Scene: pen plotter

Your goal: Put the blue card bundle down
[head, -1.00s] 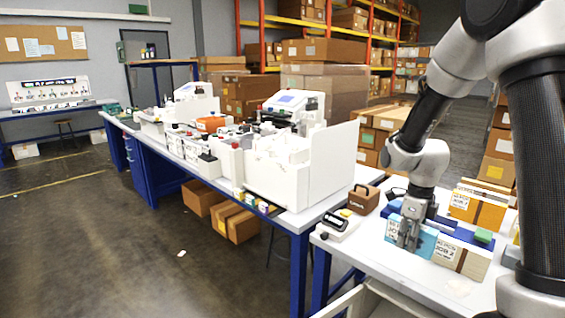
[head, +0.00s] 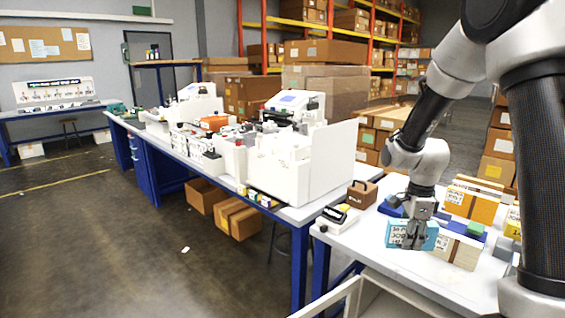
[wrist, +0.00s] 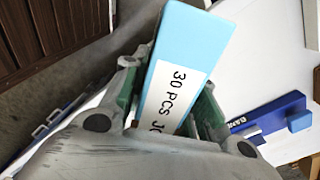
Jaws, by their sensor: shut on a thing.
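The light blue card bundle (head: 398,231) has a white label reading "30 PCS JOB" and stands on edge at the right-hand table. My gripper (head: 414,238) is shut on it from above. In the wrist view the bundle (wrist: 188,45) sits between the green-padded fingers of my gripper (wrist: 165,100), with its label facing the camera. I cannot tell whether its lower edge touches the table.
A cream bundle (head: 457,251) stands close to the right, with a green block (head: 475,228) behind it. An orange bundle (head: 470,204) stands farther back. A brown box (head: 362,194) and a small device (head: 336,218) are to the left. Bare white tabletop lies in front.

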